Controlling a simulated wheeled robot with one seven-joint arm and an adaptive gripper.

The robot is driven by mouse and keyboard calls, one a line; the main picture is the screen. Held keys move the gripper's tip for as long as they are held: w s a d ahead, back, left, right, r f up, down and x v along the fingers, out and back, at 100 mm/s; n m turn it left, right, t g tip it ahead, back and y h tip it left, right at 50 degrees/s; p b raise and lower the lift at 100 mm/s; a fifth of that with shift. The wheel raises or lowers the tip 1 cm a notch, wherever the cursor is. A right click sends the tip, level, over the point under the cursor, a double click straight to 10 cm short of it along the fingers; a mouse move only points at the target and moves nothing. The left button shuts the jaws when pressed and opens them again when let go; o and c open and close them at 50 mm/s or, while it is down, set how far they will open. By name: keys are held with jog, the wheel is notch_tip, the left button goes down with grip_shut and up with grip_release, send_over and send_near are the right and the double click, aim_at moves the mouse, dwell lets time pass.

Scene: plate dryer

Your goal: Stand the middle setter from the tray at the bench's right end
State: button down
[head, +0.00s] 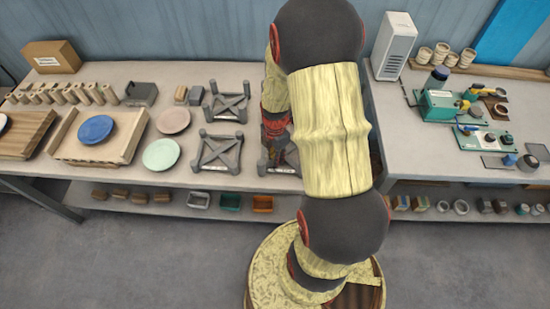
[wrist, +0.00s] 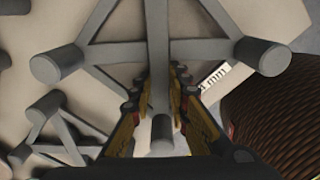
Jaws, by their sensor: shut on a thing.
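Grey setters, cross-braced frames with round posts, are on the bench. One setter (head: 226,105) is at the back and another (head: 220,152) in front of it. A third setter (head: 281,163), partly hidden by my arm, is at the bench's right end. My gripper (wrist: 160,110) is shut on a setter (wrist: 120,52), its fingers either side of a middle bar, seen close up in the wrist view. In the head view the fingers are hidden behind my arm. I cannot tell whether the held setter touches the bench. A wooden tray (head: 62,152) is farther left.
A blue plate (head: 96,129) lies on the tray. A pink plate (head: 173,121) and a pale green plate (head: 161,154) lie between tray and setters. A second bench (head: 420,155) with green equipment stands to the right. Another setter (wrist: 58,130) is close at left in the wrist view.

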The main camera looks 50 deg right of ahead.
jog(key=shift+f, duration=0.15)
jog(key=c, duration=1.7)
grip_release()
jog(key=w+a+r+m+p, duration=0.1)
jog(key=a+r+p, duration=0.1)
jog(key=r, duration=0.7)
jog(key=w+a+r+m+p, duration=0.1)
jog(key=a+r+m, duration=0.1)
jog(key=r, duration=0.8)
jog(key=s+a+r+m+t, duration=0.2)
jog(key=s+a+r+m, duration=0.1)
jog(key=a+r, duration=0.3)
jog(key=s+a+r+m+t, duration=0.1)
jog(key=s+a+r+m, duration=0.2)
jog(key=a+r+m, duration=0.2)
jog(key=s+a+r+m+t, duration=0.2)
jog(key=s+a+r+m, duration=0.1)
jog(key=a+r+m, duration=0.3)
jog(key=shift+s+a+r+t, duration=0.15)
jog(key=shift+a, duration=0.3)
jog(key=shift+s+a+r+t, duration=0.15)
jog(key=shift+a, duration=0.3)
